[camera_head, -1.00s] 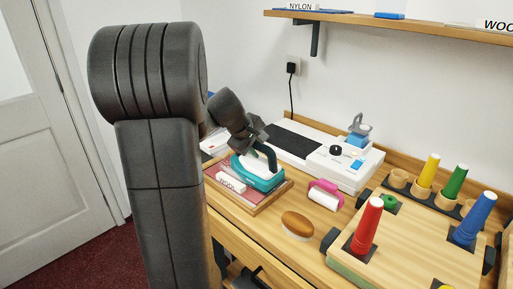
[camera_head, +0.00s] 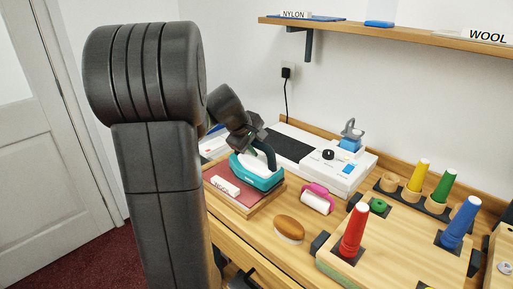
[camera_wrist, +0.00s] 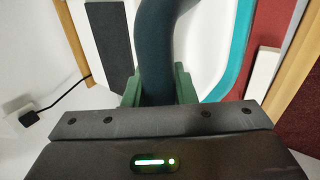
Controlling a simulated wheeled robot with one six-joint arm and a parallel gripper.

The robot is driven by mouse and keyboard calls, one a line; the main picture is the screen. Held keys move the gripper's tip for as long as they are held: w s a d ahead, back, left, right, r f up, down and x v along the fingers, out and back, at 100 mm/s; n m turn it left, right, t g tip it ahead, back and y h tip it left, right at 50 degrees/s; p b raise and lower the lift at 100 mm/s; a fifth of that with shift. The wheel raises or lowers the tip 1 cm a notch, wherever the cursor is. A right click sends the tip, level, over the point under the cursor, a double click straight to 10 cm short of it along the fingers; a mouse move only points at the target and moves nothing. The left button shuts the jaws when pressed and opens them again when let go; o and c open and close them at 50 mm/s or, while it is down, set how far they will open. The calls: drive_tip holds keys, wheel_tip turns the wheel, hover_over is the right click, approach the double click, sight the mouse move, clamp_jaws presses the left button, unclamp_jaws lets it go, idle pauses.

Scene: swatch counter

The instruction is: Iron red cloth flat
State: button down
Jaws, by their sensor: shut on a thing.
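The red cloth (camera_head: 222,175) lies on a wooden-edged board at the left of the counter. It also shows as a red strip in the wrist view (camera_wrist: 266,45). A teal and white iron (camera_head: 257,177) stands on the cloth's right and back part, hiding what is under it. My gripper (camera_head: 263,146) is shut on the iron's dark curved handle. In the wrist view my gripper's green fingers (camera_wrist: 158,88) flank the handle closely, and the iron's teal rim (camera_wrist: 234,55) curves behind. I cannot tell whether the cloth has creases.
A white WOOL label (camera_head: 226,187) lies at the cloth's front. A white machine (camera_head: 345,176) with a dark panel stands behind. A pink-handled roller (camera_head: 315,201), a brown brush (camera_head: 289,228) and a peg board (camera_head: 400,252) are to the right. A shelf (camera_head: 390,29) hangs above.

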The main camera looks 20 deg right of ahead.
drive_tip(key=shift+r+p, duration=1.7)
drive_tip(key=shift+r, duration=0.75)
